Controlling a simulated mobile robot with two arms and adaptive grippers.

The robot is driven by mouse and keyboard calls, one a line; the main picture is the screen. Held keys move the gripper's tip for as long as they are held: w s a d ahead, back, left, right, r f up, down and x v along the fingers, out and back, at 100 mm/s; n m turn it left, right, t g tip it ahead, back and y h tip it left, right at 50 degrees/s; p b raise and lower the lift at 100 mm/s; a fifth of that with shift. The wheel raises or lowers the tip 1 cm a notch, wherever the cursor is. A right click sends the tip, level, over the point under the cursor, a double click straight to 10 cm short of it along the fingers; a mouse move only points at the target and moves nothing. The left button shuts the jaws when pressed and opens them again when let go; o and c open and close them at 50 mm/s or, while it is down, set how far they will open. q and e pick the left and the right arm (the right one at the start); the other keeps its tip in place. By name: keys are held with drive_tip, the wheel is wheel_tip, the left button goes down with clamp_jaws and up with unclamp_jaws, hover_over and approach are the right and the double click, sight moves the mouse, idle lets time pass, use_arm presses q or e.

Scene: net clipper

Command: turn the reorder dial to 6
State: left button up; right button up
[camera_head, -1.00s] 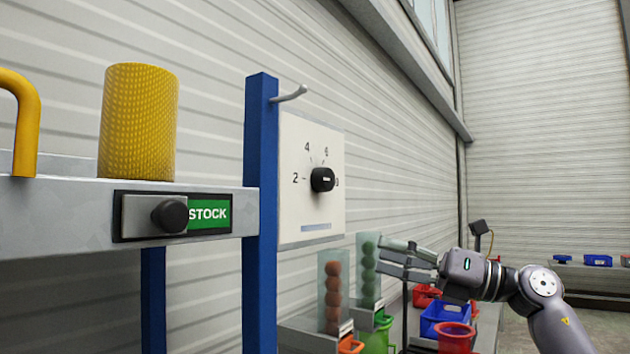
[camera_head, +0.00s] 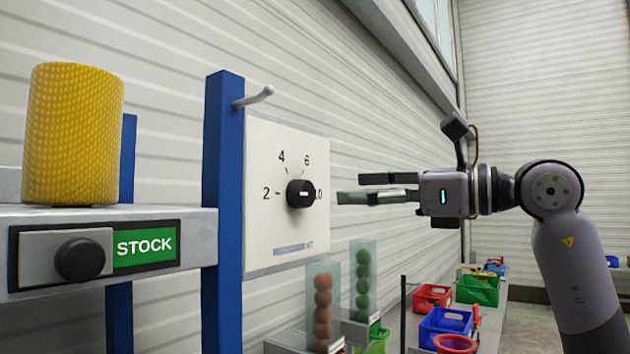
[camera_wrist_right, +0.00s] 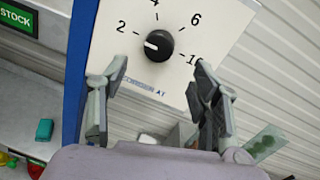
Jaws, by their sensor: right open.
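The reorder dial is a black knob (camera_head: 301,193) on a white panel (camera_head: 285,235), with 2, 4, 6 and a partly covered 10 around it. In the right wrist view the knob (camera_wrist_right: 159,45) has a short white mark on its left side, roughly toward the 2. My right gripper (camera_head: 349,189) is to the right of the knob in the head view, fingers pointing at the panel, apart from the knob. In the wrist view its open fingers (camera_wrist_right: 157,75) stand on either side, below the knob, with nothing between them. My left gripper is out of view.
A blue post (camera_head: 223,200) with a hook (camera_head: 256,97) stands left of the panel. A shelf with a yellow roll (camera_head: 73,135) and a STOCK slider (camera_head: 80,259) is further left. Clear ball tubes (camera_head: 362,285) and coloured bins (camera_head: 445,326) stand below.

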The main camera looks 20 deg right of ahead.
sight(309, 193)
drive_tip(key=p+x, duration=0.2)
drive_tip(key=x, duration=0.5)
drive_tip(key=shift+w+a+r+p, duration=0.15)
drive_tip(key=shift+a+p, duration=0.1)
drive_tip(key=shift+p, duration=0.1)
drive_tip(key=shift+w+a, duration=0.2)
drive_tip(key=shift+w, duration=0.15)
drive_tip(key=c, duration=1.2)
drive_tip(key=shift+o, duration=0.2)
